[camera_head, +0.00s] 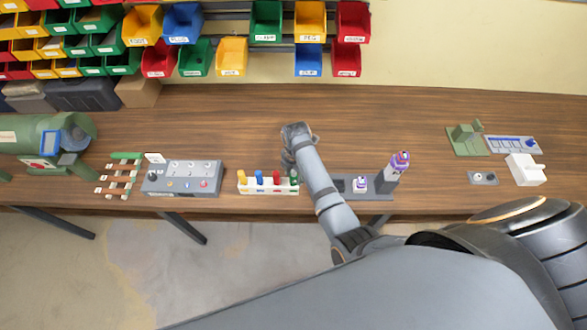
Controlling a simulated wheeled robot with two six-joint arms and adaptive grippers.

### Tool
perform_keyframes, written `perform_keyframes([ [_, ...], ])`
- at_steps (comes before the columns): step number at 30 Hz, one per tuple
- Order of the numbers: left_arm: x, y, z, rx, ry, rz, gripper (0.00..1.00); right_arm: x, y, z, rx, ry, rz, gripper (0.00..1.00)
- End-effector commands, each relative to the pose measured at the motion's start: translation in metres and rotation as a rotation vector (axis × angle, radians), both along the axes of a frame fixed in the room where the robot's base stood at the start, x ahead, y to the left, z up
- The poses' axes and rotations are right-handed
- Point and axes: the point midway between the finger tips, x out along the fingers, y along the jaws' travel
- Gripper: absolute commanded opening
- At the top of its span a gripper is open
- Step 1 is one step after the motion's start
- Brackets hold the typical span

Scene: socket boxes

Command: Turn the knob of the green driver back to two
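A white rack (250,189) stands near the table's front edge and holds a row of small drivers. From left to right I see a yellow driver (242,177), a blue driver (259,177), a red driver (276,178) and, at the right end, the green driver (294,181). My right gripper (291,168) points down at the right end of the rack, over or around the green driver. My own arm partly hides that spot. The fingers are too small and covered to show if they are shut. I cannot read the knob's setting. My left gripper is out of view.
A grey box with knobs (181,178) stands left of the rack. A grey stand (375,193) with purple-and-white items lies right of my forearm. A green machine (35,140) is at far left. Coloured bins (231,57) hang at the back.

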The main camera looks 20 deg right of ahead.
Motion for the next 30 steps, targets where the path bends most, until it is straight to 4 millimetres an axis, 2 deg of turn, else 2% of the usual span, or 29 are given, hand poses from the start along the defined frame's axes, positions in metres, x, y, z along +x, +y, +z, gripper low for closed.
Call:
perform_keyframes([
  [1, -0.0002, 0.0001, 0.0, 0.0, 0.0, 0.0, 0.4, 0.0, -0.0001, 0.0001, 0.0, 0.0, 0.0, 0.31],
  [5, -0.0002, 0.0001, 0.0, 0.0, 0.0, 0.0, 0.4, -0.0001, -0.0002, 0.0, 0.0, 0.001, 0.0, 0.15],
  [10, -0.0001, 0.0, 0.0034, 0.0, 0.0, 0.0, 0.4, -0.0008, -0.0001, 0.0013, -0.003, 0.003, 0.042, 0.15],
  [18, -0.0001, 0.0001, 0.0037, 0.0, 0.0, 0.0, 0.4, -0.0013, -0.0003, -0.0012, -0.024, -0.001, 0.461, 0.15],
  [28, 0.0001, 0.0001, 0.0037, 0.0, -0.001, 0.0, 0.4, -0.0021, -0.0003, -0.002, -0.026, 0.001, 0.512, 0.14],
  [30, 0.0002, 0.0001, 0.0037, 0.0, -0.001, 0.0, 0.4, -0.0023, -0.0002, -0.0021, -0.029, 0.001, 0.582, 0.15],
])
